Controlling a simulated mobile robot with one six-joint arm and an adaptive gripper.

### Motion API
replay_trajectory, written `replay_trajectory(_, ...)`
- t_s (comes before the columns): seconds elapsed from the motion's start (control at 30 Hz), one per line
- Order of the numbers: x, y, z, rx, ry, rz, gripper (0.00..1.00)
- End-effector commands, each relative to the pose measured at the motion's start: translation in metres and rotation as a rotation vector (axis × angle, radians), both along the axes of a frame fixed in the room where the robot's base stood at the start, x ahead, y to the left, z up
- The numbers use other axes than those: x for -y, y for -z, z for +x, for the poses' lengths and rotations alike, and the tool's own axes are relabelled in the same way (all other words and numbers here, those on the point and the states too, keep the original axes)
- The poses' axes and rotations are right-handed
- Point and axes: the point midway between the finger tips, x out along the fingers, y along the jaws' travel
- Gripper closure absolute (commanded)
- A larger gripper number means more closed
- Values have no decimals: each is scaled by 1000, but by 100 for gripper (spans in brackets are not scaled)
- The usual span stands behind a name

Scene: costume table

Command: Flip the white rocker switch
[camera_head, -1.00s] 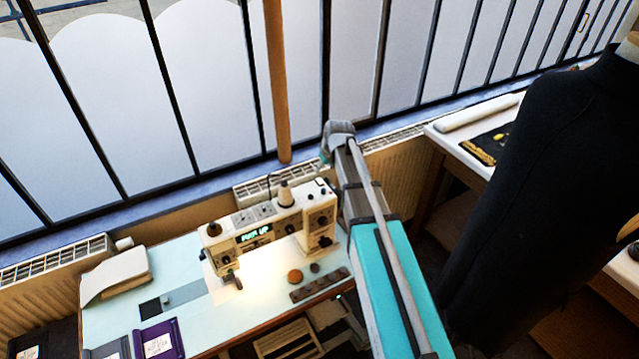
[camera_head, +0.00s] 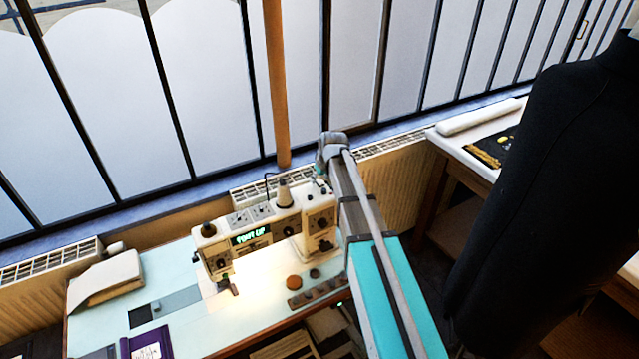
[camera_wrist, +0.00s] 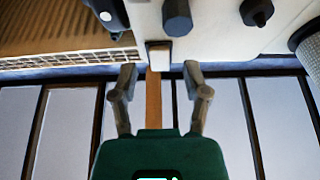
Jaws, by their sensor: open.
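The white rocker switch (camera_wrist: 159,55) shows in the wrist view as a small pale block in a dark surround at the edge of the machine's panel. My gripper (camera_wrist: 159,76) is open, its two fingertips on either side of the line to the switch, seemingly just short of it. Contact cannot be told. The switch sits on the cream sewing machine (camera_head: 257,240), which has a green lit display. In the head view my wrist is above the machine's right end, and the fingers and switch are too small or hidden to make out clearly.
Dark knobs (camera_wrist: 177,17) sit close to the switch on the panel. A thread cone (camera_head: 284,193) stands on the machine. A radiator (camera_head: 395,185) and window bars are behind. A dark dress form (camera_head: 550,200) stands at the right. The pale table (camera_head: 180,265) has free room left of the machine.

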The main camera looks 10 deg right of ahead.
Motion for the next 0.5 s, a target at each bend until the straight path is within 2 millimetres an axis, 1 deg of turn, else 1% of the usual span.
replay_trajectory(0.1, -1, 5, 2, 0, 0, 0, 40)
replay_trajectory(0.5, -1, 5, 2, 0, 0, 0, 40)
